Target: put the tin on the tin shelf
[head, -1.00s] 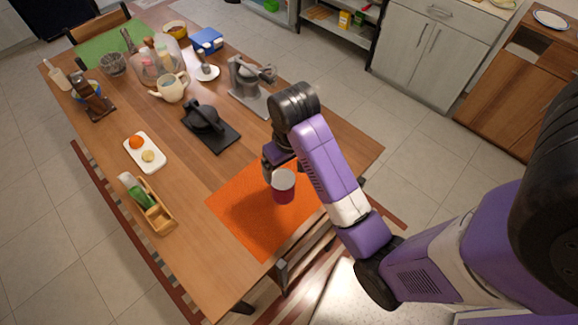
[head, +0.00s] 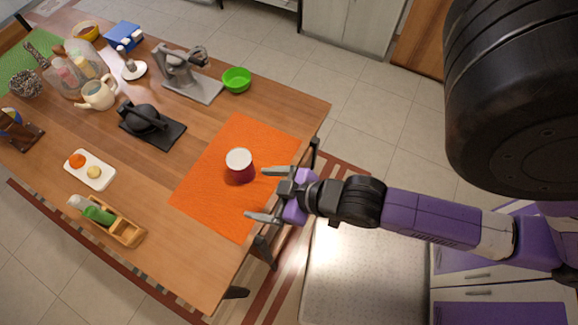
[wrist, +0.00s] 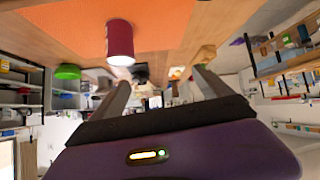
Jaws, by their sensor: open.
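The tin is a dark red cylinder with a white top (head: 240,167). It stands upright on the orange mat (head: 205,193) on the wooden table. My gripper (head: 258,194) is open and empty, at the right edge of the mat, with its fingers pointing left. The tin is beyond the upper fingertip and apart from it. In the wrist view, the tin (wrist: 120,41) appears upside down, left of the middle and beyond the open fingers (wrist: 160,77). I cannot tell which of the shelves in the wrist view is the tin shelf.
A green bowl (head: 237,80), a grey stand mixer (head: 186,74), a black waffle iron (head: 148,123), a white plate with food (head: 91,169) and a wooden caddy with bottles (head: 122,229) stand on the table. Shelves (wrist: 290,58) with goods show at the right of the wrist view.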

